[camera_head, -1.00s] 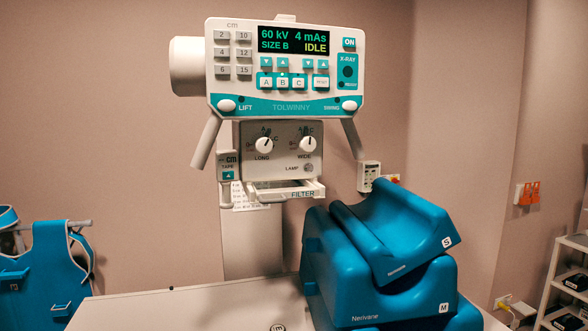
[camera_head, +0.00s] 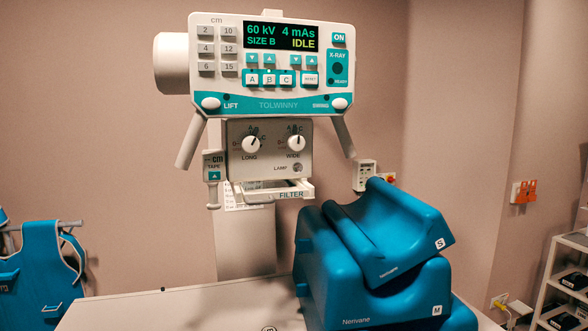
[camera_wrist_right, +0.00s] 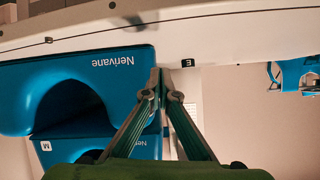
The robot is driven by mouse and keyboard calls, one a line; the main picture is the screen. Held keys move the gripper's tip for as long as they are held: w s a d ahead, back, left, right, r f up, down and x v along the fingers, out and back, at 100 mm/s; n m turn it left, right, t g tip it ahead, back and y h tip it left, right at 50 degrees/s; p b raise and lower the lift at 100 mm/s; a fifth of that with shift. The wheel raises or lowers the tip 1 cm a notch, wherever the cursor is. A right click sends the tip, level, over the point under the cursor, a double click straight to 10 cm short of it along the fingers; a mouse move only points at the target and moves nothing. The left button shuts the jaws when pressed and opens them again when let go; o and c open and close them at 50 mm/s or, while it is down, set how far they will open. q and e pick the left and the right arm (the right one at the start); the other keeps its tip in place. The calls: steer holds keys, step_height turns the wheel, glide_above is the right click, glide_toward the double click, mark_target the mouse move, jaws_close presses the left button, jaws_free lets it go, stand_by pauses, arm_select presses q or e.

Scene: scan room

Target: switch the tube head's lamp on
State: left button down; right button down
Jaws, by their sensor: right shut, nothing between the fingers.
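The tube head (camera_head: 271,70) hangs on its column in the head view, its display reading 60 kV, 4 mAs, SIZE B, IDLE. Below it is a pale box (camera_head: 235,165) with LONG and WIDE dials. The round grey lamp button (camera_head: 297,168) sits at its lower right, beside the word LAMP; no glow shows on it. My right gripper (camera_wrist_right: 160,76) shows only in the right wrist view, shut and empty, with blue positioners and the table edge beyond its tips. The tube head is not recognisable there. My left gripper is not in view.
Stacked blue positioners (camera_head: 375,285) stand on the pale table (camera_head: 180,312), right of and below the tube head. A filter tray (camera_head: 265,192) sticks out under the lamp box. A blue apron (camera_head: 48,265) hangs at left; a shelf (camera_head: 562,275) stands at right.

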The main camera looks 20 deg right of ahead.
steer(key=w+r+m+t, duration=0.2)
steer(key=w+r+t, duration=0.2)
steer(key=w+r, duration=0.5)
steer(key=m+t+y, duration=0.1)
steer(key=m+t, duration=0.1)
steer(key=t, duration=0.6)
glide_toward(304, 189)
step_height(304, 189, down, 3)
steer(key=w+d, duration=0.1)
step_height(304, 189, up, 11)
steer(key=s+a+t+y, duration=0.1)
steer(key=t+y, duration=0.2)
steer(key=shift+s+n, duration=0.3)
steer(key=shift+s, duration=0.1)
steer(key=shift+r, duration=0.1)
steer(key=shift+w+a+b, duration=0.15)
steer(key=shift+w+b, duration=1)
steer(key=shift+w, duration=3.3)
steer(key=shift+w, duration=0.15)
